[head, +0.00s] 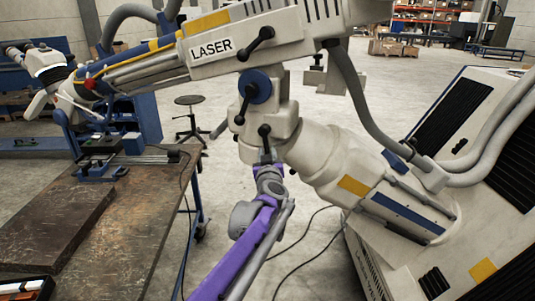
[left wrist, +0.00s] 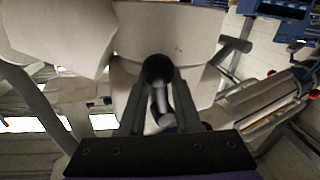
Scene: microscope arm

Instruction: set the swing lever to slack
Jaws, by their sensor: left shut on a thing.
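The white microscope arm (head: 325,150) carries several black levers with ball ends. One lever (head: 245,104) sits on a blue round hub, and another (head: 257,43) is beside the LASER label. The lowest lever (head: 264,131) hangs roughly upright on the joint block. My left gripper (head: 266,163) reaches up from below on its purple arm and is shut on this lowest lever. In the left wrist view, the lever's dark round end (left wrist: 157,68) shows between my two fingers (left wrist: 158,85). No marking for slack is readable. My right gripper is not in view.
A dark worn workbench (head: 125,220) stands at the left with a small black and blue fixture (head: 105,155). A large white cabinet (head: 470,160) is at the right, with grey hoses. Cables lie on the floor. A stool (head: 188,115) stands behind on open floor.

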